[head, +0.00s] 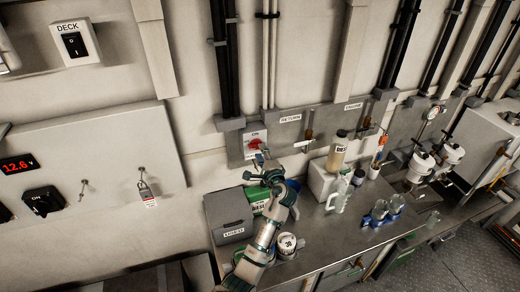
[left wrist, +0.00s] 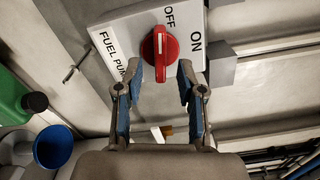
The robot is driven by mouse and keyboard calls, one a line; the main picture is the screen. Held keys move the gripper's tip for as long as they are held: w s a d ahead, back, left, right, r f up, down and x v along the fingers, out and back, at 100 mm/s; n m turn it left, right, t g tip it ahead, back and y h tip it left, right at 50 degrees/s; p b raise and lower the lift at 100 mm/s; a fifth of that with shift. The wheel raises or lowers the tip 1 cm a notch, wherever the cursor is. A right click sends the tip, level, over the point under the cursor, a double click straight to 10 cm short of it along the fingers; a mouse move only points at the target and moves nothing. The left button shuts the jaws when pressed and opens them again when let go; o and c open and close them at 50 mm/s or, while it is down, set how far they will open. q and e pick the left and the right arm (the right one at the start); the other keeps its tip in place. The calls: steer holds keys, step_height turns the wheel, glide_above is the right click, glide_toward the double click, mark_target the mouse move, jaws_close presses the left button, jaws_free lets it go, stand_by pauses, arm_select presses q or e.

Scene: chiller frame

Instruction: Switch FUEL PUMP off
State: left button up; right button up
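The FUEL PUMP switch is a red rotary knob (left wrist: 159,46) on a white plate (left wrist: 110,22) marked OFF and ON. The knob's raised grip runs up and down in the left wrist view, with a white line on it. The plate (head: 249,136) and its red knob (head: 257,143) also show on the wall in the head view, partly covered by my gripper. My left gripper (left wrist: 162,76) is open in front of the knob. Its blue-padded fingers stand either side of the grip's lower end, with gaps visible. My right gripper is not in view.
Below the switch a metal bench (head: 330,232) holds a grey box (head: 229,213), a green can (head: 257,196), a bottle (head: 337,152) and glass jars. A funnel-like blue cup (left wrist: 53,147) shows at the lower left in the left wrist view. Black pipes (head: 225,60) run above the switch.

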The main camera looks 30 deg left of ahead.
arm_select(q)
steer(key=shift+x, duration=1.15)
steer(key=shift+s, duration=0.15)
steer(key=shift+c, duration=0.4)
steer(key=shift+d, duration=0.15)
jaws_close()
steer(key=n+b, duration=0.2)
steer(key=n, duration=0.1)
steer(key=shift+f, duration=0.15)
steer(key=shift+o, duration=0.4)
jaws_free()
